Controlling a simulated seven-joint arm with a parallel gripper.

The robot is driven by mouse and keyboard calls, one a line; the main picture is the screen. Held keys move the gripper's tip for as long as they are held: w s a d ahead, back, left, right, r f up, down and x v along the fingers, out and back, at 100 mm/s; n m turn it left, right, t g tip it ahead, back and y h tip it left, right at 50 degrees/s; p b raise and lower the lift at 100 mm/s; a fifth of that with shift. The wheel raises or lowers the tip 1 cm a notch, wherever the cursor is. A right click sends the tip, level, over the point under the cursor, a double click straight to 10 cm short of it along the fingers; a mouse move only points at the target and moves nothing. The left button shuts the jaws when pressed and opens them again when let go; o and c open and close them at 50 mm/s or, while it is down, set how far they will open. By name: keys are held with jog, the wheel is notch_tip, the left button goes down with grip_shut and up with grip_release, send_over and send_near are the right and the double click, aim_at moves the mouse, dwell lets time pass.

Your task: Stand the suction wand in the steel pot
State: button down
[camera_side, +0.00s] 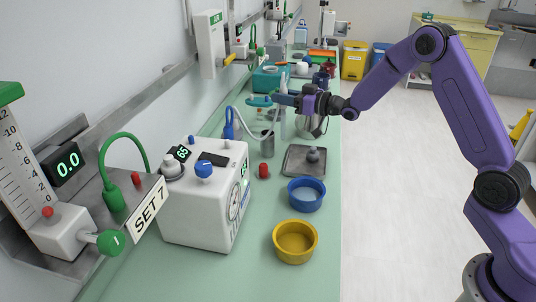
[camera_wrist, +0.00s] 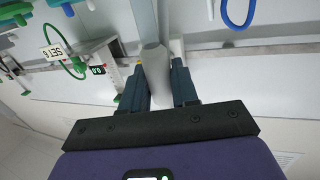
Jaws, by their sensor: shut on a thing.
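My gripper (camera_side: 285,100) is shut on the suction wand, a pale slim piece (camera_wrist: 157,72) between the two dark fingers in the wrist view. In the side view the wand (camera_side: 283,124) looks roughly upright, its lower part showing below the fingers, above the green counter. The pot's inside is hard to see.
A grey tray (camera_side: 298,163) with a small dark object lies to the right. A blue bowl (camera_side: 306,194), a yellow bowl (camera_side: 295,241) and a red-capped item (camera_side: 263,171) stand nearer. A white machine (camera_side: 204,200) is at left. A shiny metal vessel (camera_side: 313,125) stands close behind.

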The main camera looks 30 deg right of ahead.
jog(key=w+a+r+t+h, duration=0.1)
jog(key=w+a+r, duration=0.1)
jog(key=w, duration=0.3)
notch_tip(320, 180, down, 9)
jog(key=shift+a+f+m, duration=0.2)
jog(key=shift+m, duration=0.2)
jog(key=shift+s+f, duration=0.1)
jog(key=shift+f, duration=0.05)
jog(key=c, duration=0.8)
grip_release()
jog(key=shift+c, duration=0.2)
jog(key=v, duration=1.2)
jog(key=shift+r, duration=0.25)
